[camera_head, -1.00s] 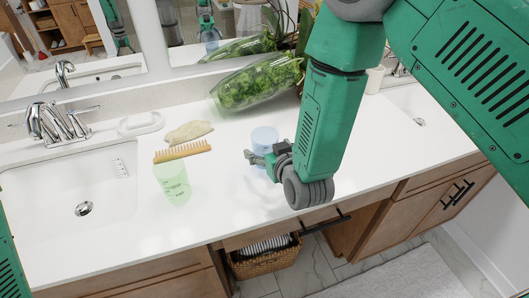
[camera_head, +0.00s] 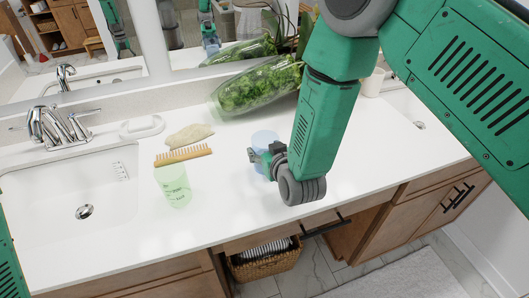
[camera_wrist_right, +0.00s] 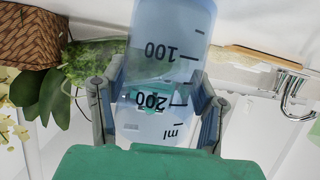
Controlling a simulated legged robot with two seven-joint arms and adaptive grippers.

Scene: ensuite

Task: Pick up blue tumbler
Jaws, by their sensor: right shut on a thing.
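The blue tumbler (camera_head: 263,139) is translucent, with dark measuring marks, and stands on the white counter in the head view, partly hidden by my right gripper. My right gripper (camera_head: 264,157) is at the tumbler. In the right wrist view the tumbler (camera_wrist_right: 168,60) is between the two fingers of the gripper (camera_wrist_right: 158,108), which are shut on its sides. Only a bit of my left arm shows at the left edge; its gripper is out of view.
A green translucent tumbler (camera_head: 173,185), a comb (camera_head: 183,154), a beige stone-like piece (camera_head: 189,136) and a white dish (camera_head: 142,127) lie to the left. A sink (camera_head: 70,195) with a faucet is at far left. A leafy plant in a glass vase (camera_head: 257,92) lies behind.

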